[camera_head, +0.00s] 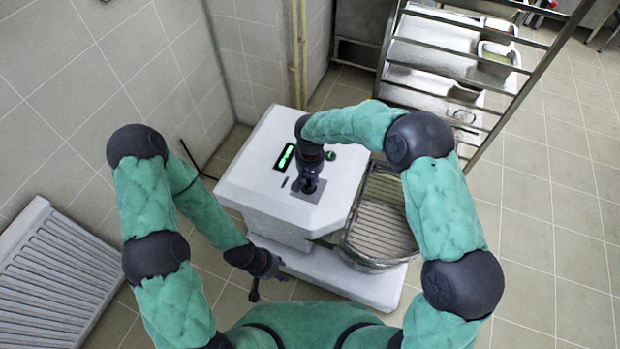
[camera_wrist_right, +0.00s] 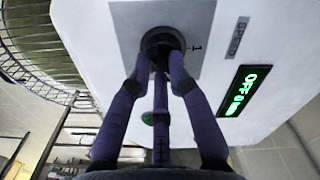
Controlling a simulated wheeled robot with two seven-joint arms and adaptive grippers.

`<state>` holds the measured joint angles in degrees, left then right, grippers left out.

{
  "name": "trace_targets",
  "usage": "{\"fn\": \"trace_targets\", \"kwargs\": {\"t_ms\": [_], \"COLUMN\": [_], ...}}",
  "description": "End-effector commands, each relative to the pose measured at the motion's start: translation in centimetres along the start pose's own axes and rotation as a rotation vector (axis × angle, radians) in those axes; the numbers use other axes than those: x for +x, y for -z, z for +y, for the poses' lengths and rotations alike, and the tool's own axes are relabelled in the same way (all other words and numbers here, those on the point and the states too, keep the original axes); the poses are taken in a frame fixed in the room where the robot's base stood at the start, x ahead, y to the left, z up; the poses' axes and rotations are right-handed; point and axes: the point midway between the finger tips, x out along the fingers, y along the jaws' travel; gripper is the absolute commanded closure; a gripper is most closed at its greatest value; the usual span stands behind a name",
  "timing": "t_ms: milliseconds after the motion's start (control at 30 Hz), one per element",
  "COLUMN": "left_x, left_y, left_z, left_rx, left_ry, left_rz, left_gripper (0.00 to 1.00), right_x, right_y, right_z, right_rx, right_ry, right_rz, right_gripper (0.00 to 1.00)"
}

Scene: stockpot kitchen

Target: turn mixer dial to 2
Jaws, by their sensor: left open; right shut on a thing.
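The mixer (camera_head: 255,195) is a white machine standing on the floor in the middle of the head view. Its dial (camera_wrist_right: 160,40) is a dark round knob on a grey plate, with a "1" mark beside it in the right wrist view. My right gripper (camera_head: 309,184) points down onto the dial, and its fingers (camera_wrist_right: 158,62) are shut on it. My left gripper (camera_head: 268,277) is open and empty beside the mixer's lower left side.
A wire bowl guard (camera_head: 352,228) sits on the mixer's right side. A metal rack (camera_head: 381,55) with trays stands behind at the right. A white slatted radiator-like panel (camera_head: 45,265) is at the left by the tiled wall. Open floor (camera_head: 545,215) lies to the right.

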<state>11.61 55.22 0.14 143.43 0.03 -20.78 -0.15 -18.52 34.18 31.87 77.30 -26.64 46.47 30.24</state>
Motion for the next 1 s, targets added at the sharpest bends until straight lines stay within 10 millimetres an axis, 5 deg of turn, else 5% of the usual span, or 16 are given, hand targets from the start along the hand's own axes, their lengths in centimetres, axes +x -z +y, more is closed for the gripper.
{"fn": "trace_targets", "kwargs": {"t_ms": [500,533,600,1000], "left_x": [0.00,0.00,0.00,0.01], "left_y": [0.00,0.00,0.00,0.01], "left_z": [0.00,0.00,0.00,0.00], "left_rx": [0.000,0.000,0.000,0.000], "left_ry": [0.000,0.000,0.000,0.000], "left_rz": [0.000,0.000,0.000,0.000], "left_gripper": [0.56,0.56,0.56,0.56], "right_x": [0.02,0.02,0.02,-0.45], "right_y": [-0.03,-0.03,-0.03,0.04], "right_z": [-0.01,-0.01,-0.01,-0.01], "right_rx": [0.017,0.017,0.017,0.017], "right_ry": [0.000,0.000,0.000,0.000], "right_rz": [0.000,-0.001,0.000,0.001], "right_gripper": [1.00,0.72,0.57,0.57]}}
